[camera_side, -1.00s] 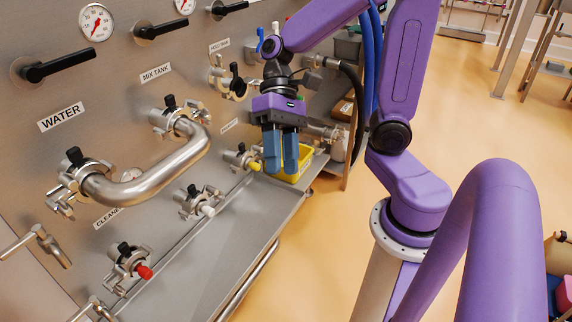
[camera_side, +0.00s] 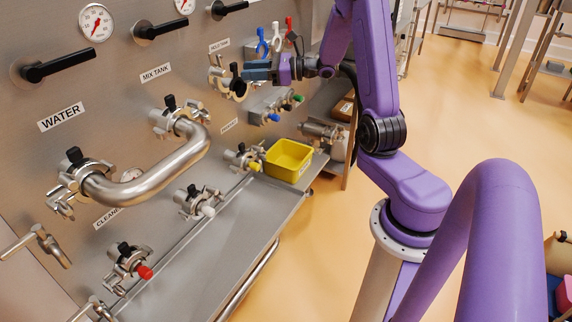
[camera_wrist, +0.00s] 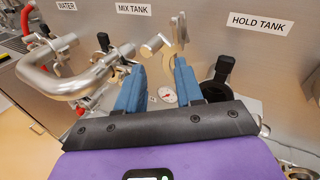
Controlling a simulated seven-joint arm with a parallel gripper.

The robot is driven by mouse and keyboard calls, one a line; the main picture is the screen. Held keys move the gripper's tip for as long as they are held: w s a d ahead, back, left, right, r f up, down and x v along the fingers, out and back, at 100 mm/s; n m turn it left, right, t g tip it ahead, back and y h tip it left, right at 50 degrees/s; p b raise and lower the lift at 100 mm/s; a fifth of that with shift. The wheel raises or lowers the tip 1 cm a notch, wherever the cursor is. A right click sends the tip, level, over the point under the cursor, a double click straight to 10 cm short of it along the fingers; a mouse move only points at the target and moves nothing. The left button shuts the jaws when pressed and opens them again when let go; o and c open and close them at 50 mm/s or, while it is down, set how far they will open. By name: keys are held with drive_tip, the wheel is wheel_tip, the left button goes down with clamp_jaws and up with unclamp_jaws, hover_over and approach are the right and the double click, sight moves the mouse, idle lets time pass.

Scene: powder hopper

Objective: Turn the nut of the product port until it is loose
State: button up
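The port below a small label that I take to be the product label (camera_side: 229,126) is on the steel panel in the side view. This product port (camera_side: 240,158) has a clamp with a dark nut and a yellow end. My gripper (camera_side: 246,70) is higher up, beside the hold tank port (camera_side: 220,78), pointing left toward the panel. Its blue fingers look apart and empty in the wrist view (camera_wrist: 160,66). I cannot make out the product port in the wrist view. I cannot tell whether its nut is tight.
A yellow bin (camera_side: 288,160) stands on the steel shelf (camera_side: 240,220), right of the product port. A bent steel pipe (camera_side: 155,175) juts out from the panel at left. Colored hooks (camera_side: 275,40) and a small rack (camera_side: 275,106) are near my gripper.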

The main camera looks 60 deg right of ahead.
drive_tip(key=s+d+f+m+t+h, duration=0.25)
drive_tip(key=d+m+h, duration=0.5)
drive_tip(key=d, duration=0.55)
approach(266, 156)
drive_tip(key=w, duration=0.2)
drive_tip(key=shift+w+d+f, duration=0.1)
drive_tip(key=shift+w+f, duration=0.05)
drive_tip(key=shift+w, duration=1.95)
drive_tip(key=shift+w+d+f, duration=0.1)
drive_tip(key=shift+w+f, duration=0.05)
drive_tip(key=shift+w, duration=1.95)
drive_tip(key=shift+w, duration=0.1)
clamp_jaws()
